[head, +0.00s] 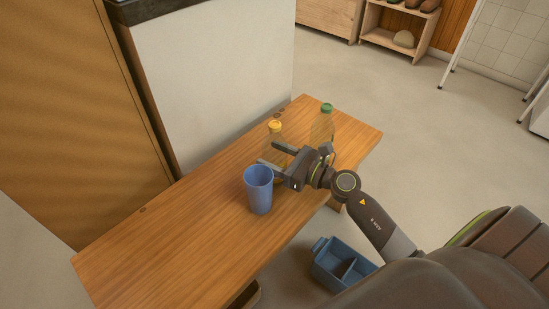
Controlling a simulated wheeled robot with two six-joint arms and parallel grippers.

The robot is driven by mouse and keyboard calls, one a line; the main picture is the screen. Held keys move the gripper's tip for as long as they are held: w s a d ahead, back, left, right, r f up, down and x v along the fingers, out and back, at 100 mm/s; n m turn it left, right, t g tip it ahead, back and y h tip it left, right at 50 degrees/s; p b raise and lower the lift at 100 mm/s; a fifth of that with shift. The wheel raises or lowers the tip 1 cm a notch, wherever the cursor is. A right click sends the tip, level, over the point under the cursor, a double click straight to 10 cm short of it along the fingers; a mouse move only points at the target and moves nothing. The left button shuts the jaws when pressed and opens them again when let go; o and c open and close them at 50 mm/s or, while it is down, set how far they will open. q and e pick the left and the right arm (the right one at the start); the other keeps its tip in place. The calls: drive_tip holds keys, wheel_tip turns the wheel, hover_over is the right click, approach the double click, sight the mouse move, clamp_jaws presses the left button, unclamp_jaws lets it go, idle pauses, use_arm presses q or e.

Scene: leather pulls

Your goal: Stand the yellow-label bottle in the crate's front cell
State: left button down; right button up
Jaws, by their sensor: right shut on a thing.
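The yellow-label bottle (276,139), clear with a yellow cap, stands upright on the wooden bench. My right gripper (272,157) reaches in from the right and is shut on it at mid-body, a finger on either side. The fingers and a blue cup hide part of its lower body, and I cannot make out its label. The blue crate (320,263) sits low beside the bench's near right side, with a divider between its cells. My arm hides part of the crate. My left gripper is not in view.
The blue cup (259,190) stands close in front of the bottle, near the gripper. A green-capped bottle (322,127) stands behind the gripper to the right. The left part of the bench (170,240) is clear. A white block-like wall (215,90) borders the bench's far side.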

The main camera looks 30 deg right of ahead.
drive_tip(key=shift+r, duration=0.1)
drive_tip(key=o, duration=1.2)
drive_tip(key=shift+f, duration=0.2)
